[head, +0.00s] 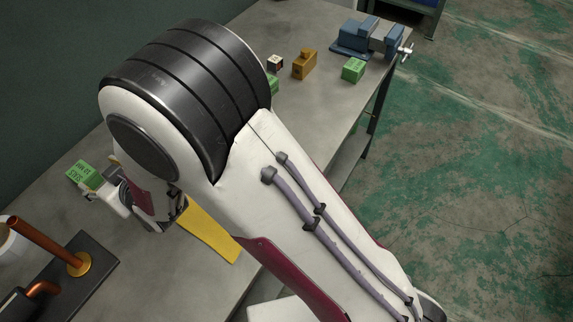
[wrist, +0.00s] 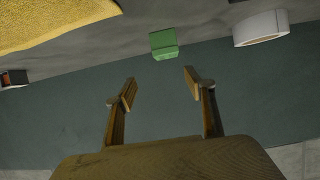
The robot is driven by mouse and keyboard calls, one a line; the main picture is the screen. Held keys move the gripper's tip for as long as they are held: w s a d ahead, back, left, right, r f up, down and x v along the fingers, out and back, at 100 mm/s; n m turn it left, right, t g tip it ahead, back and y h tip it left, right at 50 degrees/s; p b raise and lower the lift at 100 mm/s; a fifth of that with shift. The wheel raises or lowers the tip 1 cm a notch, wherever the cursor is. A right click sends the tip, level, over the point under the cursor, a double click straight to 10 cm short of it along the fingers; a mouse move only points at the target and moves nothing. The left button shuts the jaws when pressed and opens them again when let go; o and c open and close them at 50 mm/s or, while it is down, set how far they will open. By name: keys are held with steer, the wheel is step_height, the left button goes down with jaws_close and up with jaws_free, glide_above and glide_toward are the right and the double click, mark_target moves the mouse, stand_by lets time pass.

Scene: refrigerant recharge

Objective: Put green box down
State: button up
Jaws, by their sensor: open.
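A green box (head: 84,174) with dark lettering is at the left of the head view, near the wall side of the workbench. The same view shows my gripper beside it, partly hidden by my arm. In the wrist view, the green box (wrist: 163,43) appears just beyond the fingertips and apart from both. My gripper (wrist: 160,86) is open, with nothing between its fingers. Another green box (head: 353,69) sits near the vise, and a third (head: 272,86) is partly hidden behind my arm.
A yellow flat piece (head: 209,231) lies on the workbench (head: 190,275). A dark plate with copper pipes (head: 50,247) is at lower left. An orange block (head: 304,64) and a blue vise (head: 367,39) stand farther back. A white round object (wrist: 260,28) is right of the green box.

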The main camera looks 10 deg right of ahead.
steer(key=d+r+m+h, duration=0.25)
steer(key=d+r, duration=0.35)
steer(key=d, duration=0.7)
steer(key=d+r+m+h, duration=0.25)
steer(key=d+r, duration=0.45)
steer(key=d, duration=0.6)
steer(key=s+d+r+m+g+h, duration=0.2)
steer(key=s+d+m+g+h, duration=0.1)
steer(key=s+d, duration=1.7)
steer(key=s+h, duration=0.1)
steer(key=s, duration=0.2)
steer(key=shift+d+r+m+g, duration=0.35)
steer(key=shift+r+m+g, duration=0.05)
steer(key=shift+o, duration=0.6)
